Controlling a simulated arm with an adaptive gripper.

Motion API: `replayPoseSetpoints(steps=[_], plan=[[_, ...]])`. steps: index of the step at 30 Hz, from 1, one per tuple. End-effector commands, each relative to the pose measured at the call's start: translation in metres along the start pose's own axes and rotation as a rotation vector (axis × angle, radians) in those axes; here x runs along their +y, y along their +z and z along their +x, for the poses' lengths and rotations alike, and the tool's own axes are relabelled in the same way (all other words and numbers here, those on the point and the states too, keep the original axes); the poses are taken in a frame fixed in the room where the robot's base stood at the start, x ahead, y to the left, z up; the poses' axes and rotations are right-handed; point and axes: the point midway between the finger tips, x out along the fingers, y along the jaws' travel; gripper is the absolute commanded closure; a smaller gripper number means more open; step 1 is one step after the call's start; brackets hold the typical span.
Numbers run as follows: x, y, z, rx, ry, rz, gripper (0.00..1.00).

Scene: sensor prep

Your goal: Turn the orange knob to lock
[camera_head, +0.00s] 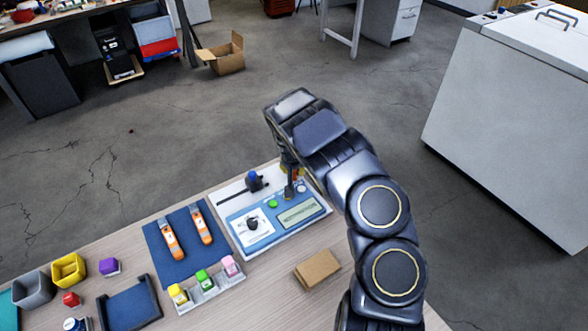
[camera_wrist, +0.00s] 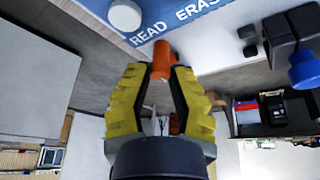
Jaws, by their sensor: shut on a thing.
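The orange knob (camera_wrist: 162,60) stands out from the blue panel of the device (camera_head: 240,228), close to the printed words READ and ERASE in the wrist view. My gripper (camera_wrist: 160,72) has yellow fingers, and its tips are closed on the knob's sides. In the head view my gripper (camera_head: 289,185) reaches down to the upper right part of the device, and my arm hides most of the knob there. I cannot read the knob's angle against any lock mark.
A black clamp with a blue top (camera_head: 252,178) stands on the device's back left. A white button (camera_wrist: 125,15) lies close to the knob. Two orange tools (camera_head: 171,240) lie on a blue mat left of the device. A cardboard block (camera_head: 317,269) lies in front.

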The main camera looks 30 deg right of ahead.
Motion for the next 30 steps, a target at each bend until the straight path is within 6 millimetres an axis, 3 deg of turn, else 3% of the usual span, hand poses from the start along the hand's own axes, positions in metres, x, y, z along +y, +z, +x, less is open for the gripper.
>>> replayPoseSetpoints(steps=[12,13,14,15,25,30], plan=[[0.001,0.002,0.002,-0.006,0.003,0.005,1.0],[0.001,0.003,0.002,-0.006,0.004,0.005,0.67],[0.001,0.003,0.002,-0.006,0.004,0.005,0.55],[0.001,0.002,0.001,-0.005,0.003,0.005,0.49],[0.0,0.001,-0.001,-0.003,0.003,0.004,0.49],[0.0,0.0,-0.015,-0.001,0.005,0.004,0.49]])
